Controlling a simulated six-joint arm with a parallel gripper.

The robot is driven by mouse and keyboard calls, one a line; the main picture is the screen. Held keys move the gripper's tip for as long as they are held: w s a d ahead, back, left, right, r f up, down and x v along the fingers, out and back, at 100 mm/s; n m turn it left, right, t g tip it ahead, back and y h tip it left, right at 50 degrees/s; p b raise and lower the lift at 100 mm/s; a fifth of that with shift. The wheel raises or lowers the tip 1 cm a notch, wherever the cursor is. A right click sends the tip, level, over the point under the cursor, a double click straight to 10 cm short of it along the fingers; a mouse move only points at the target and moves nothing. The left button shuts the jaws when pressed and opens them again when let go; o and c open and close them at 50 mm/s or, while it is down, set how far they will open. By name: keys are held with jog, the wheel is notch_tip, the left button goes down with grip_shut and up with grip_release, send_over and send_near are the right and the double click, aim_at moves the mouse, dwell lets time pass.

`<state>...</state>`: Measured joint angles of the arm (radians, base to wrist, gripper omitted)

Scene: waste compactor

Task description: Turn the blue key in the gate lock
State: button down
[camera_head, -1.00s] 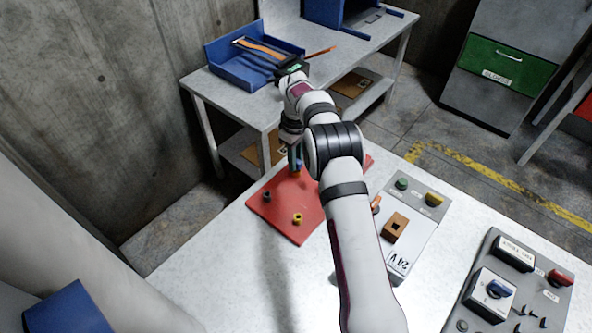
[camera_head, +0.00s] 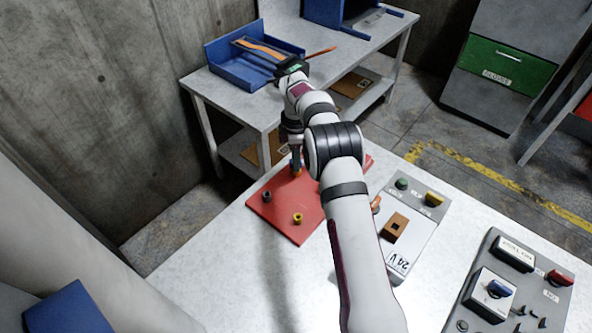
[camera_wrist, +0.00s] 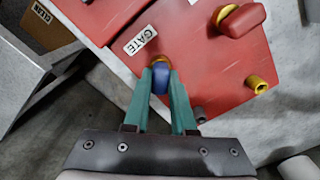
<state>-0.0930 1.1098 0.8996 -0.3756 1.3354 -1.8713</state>
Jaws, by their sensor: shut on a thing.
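In the head view my gripper (camera_head: 296,163) points down at the far part of the red board (camera_head: 285,208). How far the key is turned is hard to tell.
A red key (camera_wrist: 243,18) stands in another yellow lock close by. An empty yellow socket (camera_wrist: 257,85) and a grey one (camera_wrist: 199,113) are on the board. A 24 V box (camera_head: 400,255) and a grey switch panel (camera_head: 535,265) stand to the right.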

jog(key=n, duration=0.4)
jog(key=shift+f, duration=0.1)
jog(key=shift+n, duration=0.3)
jog(key=n, duration=0.4)
jog(key=c, duration=0.7)
grip_release()
jog(key=shift+c, duration=0.2)
